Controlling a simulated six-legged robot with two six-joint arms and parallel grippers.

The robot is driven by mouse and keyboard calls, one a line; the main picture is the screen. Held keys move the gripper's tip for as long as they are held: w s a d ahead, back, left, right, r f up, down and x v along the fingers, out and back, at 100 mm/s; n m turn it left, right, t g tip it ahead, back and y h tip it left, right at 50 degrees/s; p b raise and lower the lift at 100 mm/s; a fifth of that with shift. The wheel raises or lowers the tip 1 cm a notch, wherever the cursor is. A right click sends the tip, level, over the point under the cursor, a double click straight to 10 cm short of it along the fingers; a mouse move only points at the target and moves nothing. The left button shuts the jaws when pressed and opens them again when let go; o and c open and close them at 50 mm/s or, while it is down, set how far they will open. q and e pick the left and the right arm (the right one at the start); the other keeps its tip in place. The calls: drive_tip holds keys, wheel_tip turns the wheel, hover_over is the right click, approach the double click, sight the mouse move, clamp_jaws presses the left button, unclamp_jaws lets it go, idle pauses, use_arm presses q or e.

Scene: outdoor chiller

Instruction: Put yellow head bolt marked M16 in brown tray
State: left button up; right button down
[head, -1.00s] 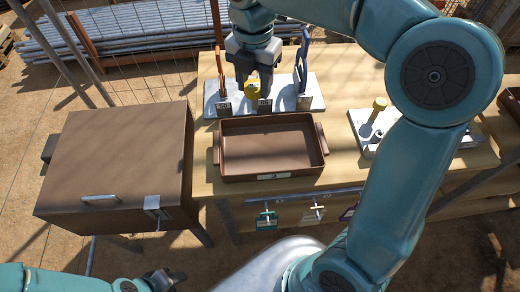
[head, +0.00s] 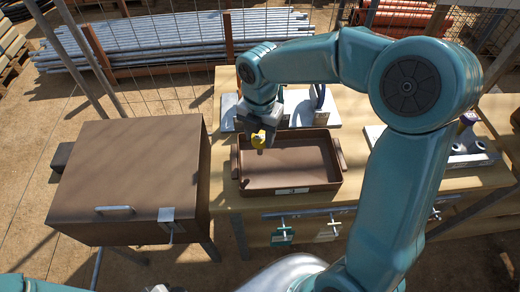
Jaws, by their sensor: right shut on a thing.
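My right gripper (head: 260,132) points down and is shut on a yellow head bolt (head: 258,141). It holds the bolt over the left part of the brown tray (head: 291,189), near its back left corner. The bolt's shank is below the head; its marking is too small to read. The tray is open, its floor shows bare, and it stands on the wooden table.
A grey rack board (head: 300,121) with a blue-handled tool stands behind the tray, partly behind my right arm. A pale plate (head: 470,160) with fittings lies at right. A brown lidded box (head: 130,170) stands left of the table (head: 225,188). Tagged clamps hang at the front edge.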

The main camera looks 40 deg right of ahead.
sight(259, 154)
wheel_tip(259, 154, down, 7)
drive_tip(key=shift+a+r, duration=0.1)
drive_tip(key=shift+r, duration=0.1)
drive_tip(key=shift+f, duration=0.1)
drive_tip(key=c, duration=0.5)
unclamp_jaws()
drive_tip(key=shift+c, duration=0.2)
wheel_tip(259, 154, up, 12)
drive_tip(key=shift+r, duration=0.15)
drive_tip(key=shift+s+a, duration=0.1)
drive_tip(key=shift+s, duration=0.05)
